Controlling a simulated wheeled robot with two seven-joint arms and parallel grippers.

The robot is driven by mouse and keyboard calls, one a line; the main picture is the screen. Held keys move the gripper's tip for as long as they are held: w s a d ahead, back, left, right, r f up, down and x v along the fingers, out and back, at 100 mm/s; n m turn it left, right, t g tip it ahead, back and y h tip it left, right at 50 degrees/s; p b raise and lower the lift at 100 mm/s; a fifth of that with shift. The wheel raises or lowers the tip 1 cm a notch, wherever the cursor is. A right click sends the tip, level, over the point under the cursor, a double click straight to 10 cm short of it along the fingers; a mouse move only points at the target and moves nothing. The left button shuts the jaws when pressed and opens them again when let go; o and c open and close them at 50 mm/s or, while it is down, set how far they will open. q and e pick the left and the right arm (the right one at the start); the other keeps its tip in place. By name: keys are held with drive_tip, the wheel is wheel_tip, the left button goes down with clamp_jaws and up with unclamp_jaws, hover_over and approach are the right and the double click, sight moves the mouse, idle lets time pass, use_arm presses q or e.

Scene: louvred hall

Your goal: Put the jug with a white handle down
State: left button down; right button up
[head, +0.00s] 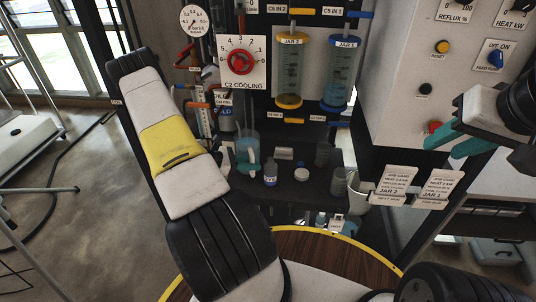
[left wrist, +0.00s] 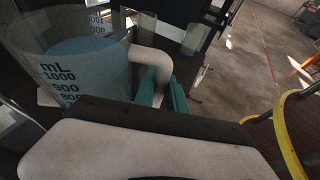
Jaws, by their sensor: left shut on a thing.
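The jug with a white handle shows in the left wrist view (left wrist: 85,75), clear, with black mL marks and bluish liquid. It looks roughly upright. In the head view the jug (head: 246,140) is at the left end of the dark shelf, partly behind my left arm. My left gripper (left wrist: 164,92) has its teal fingers shut on the white handle (left wrist: 152,58). In the head view my left arm mostly hides this gripper. I cannot tell whether the jug's base touches the shelf. My right gripper (head: 442,150) is at the right, empty, with its teal fingers apart.
The dark shelf (head: 290,196) holds a small labelled bottle (head: 270,173), a clear beaker (head: 322,154) and other small items. Behind it stands a panel with the C2 cooling dial (head: 241,62) and two hanging jars (head: 289,70). A round wooden table (head: 330,250) is in front.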

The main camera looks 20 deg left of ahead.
sight(253, 171)
use_arm(q)
drive_tip(key=shift+f, duration=1.75)
drive_tip(key=c, duration=1.4)
unclamp_jaws()
drive_tip(key=shift+f, duration=0.1)
drive_tip(key=shift+o, duration=0.2)
